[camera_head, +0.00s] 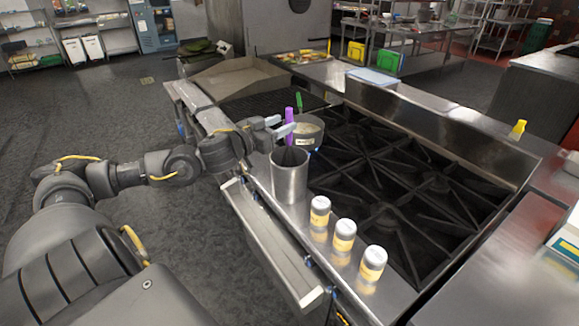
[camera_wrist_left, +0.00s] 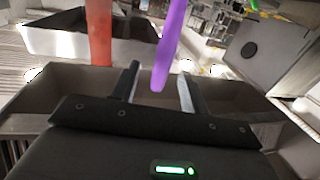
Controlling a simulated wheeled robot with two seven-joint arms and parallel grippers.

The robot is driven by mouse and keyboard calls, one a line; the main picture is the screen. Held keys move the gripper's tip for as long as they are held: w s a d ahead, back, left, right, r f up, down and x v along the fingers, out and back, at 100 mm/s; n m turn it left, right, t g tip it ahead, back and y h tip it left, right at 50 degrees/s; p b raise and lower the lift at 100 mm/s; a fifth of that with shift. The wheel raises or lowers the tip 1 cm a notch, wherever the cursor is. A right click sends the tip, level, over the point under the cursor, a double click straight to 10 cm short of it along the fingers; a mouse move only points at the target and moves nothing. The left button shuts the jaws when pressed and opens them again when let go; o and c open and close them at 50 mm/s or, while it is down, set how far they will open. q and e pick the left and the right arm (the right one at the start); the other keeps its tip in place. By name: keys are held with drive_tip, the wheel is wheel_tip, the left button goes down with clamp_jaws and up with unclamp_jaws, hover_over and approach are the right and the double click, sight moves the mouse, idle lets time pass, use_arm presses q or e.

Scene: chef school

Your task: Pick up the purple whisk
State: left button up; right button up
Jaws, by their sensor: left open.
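The purple whisk (camera_head: 289,126) stands upright at the steel cylindrical container (camera_head: 290,178) on the stove's front ledge, its handle sticking up above the rim. Its lower part is hidden. In the left wrist view the purple handle (camera_wrist_left: 172,45) comes down between and beyond the two fingers. My left gripper (camera_head: 283,125) is open at the handle, with a finger on either side; it also shows in the left wrist view (camera_wrist_left: 159,85). I cannot tell whether a finger touches the handle. My right gripper is not in view.
Several jars with yellow labels (camera_head: 344,236) stand along the ledge right of the container. A pot (camera_head: 307,132) with a green-handled utensil (camera_head: 299,102) sits behind it. Black burner grates (camera_head: 400,180) fill the stove top. Open floor (camera_head: 120,110) lies to the left.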

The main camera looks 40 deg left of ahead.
sight(286, 120)
use_arm(q)
drive_tip(key=w+p, duration=0.1)
drive_tip(key=w, duration=0.2)
drive_tip(key=shift+r, duration=0.2)
drive_tip(key=shift+w+d+f, duration=0.1)
drive_tip(key=shift+w+f, duration=0.05)
drive_tip(key=shift+w, duration=0.3)
drive_tip(key=shift+c, duration=0.2)
clamp_jaws()
